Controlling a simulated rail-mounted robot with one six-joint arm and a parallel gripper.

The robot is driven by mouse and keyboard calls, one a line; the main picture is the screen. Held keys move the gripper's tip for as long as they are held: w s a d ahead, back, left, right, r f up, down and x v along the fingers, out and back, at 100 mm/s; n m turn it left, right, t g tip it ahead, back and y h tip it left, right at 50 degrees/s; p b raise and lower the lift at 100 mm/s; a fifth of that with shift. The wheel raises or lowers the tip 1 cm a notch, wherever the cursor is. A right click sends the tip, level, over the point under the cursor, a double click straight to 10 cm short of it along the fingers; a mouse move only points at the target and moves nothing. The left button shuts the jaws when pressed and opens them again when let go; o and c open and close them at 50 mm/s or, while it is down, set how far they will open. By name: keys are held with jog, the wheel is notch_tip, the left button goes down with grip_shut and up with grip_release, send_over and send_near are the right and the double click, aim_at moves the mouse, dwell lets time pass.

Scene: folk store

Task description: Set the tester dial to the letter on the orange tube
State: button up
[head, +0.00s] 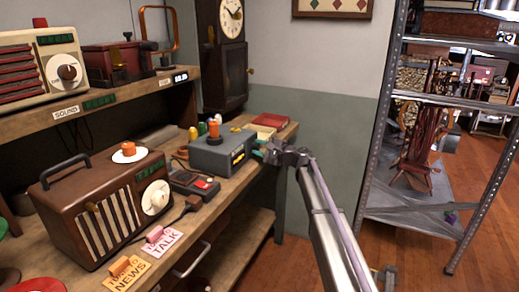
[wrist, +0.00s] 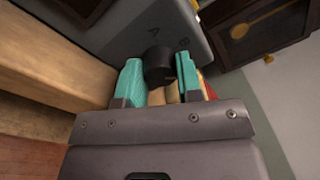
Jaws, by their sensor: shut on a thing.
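The tester is a blue-grey box (head: 222,154) on the bench, with a yellow-marked front. The orange tube (head: 213,128) stands upright on its top; no letter can be read on it. In the wrist view the tester's grey face (wrist: 135,25) carries the letters A and B. The black dial (wrist: 158,66) sits between my teal fingers, close to those letters. My gripper (head: 263,153) is at the right end of the tester, shut on the dial. The dial's pointer cannot be made out, and the fingers partly hide its sides.
A brown radio (head: 105,210) stands left of the tester, with a small black box with a red button (head: 194,184) between. A red book (head: 268,121) lies beyond. A metal shelf (head: 372,150) stands right; open floor lies between.

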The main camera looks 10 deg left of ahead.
jog(key=n, duration=0.3)
jog(key=shift+n, duration=0.4)
jog(key=shift+n+y, duration=0.3)
jog(key=shift+n, duration=1.6)
jog(key=o, duration=0.9)
jog(key=shift+o, duration=0.2)
jog(key=v, duration=1)
jog(key=shift+d+b, duration=0.4)
jog(key=shift+d, duration=0.05)
